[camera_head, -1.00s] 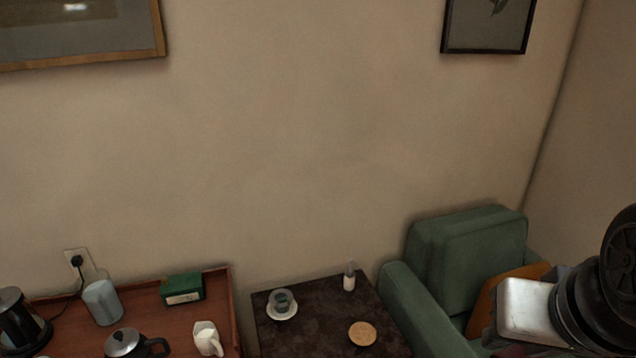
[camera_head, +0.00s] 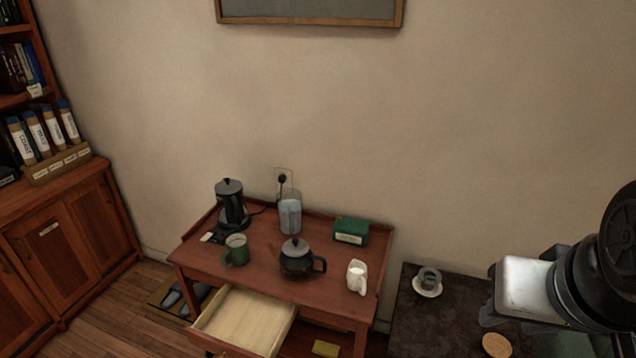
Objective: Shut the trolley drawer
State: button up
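The wooden trolley (camera_head: 340,307) stands against the wall at the lower middle of the head view. Its drawer (camera_head: 243,318) is pulled out toward the lower left, and its pale inside looks empty. The lower part of the drawer front is cut off by the picture's bottom edge. My gripper (camera_head: 497,296) is at the right side, in front of the dark side table and well apart from the drawer. Its fingers are too hard to make out to tell whether it is open or shut.
On the trolley top stand a kettle (camera_head: 231,205), a green mug (camera_head: 236,250), a dark teapot (camera_head: 297,258), a white jug (camera_head: 357,277) and a green box (camera_head: 351,231). A dark side table (camera_head: 430,320) holds a cup.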

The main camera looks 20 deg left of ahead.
aim_at(237, 322)
jog(key=u, duration=1.7)
jog(key=i+j+u, duration=0.1)
jog(key=i+u, duration=0.15)
jog(key=i+j+u, duration=0.1)
jog(key=i+u, duration=0.2)
jog(key=k, duration=0.05)
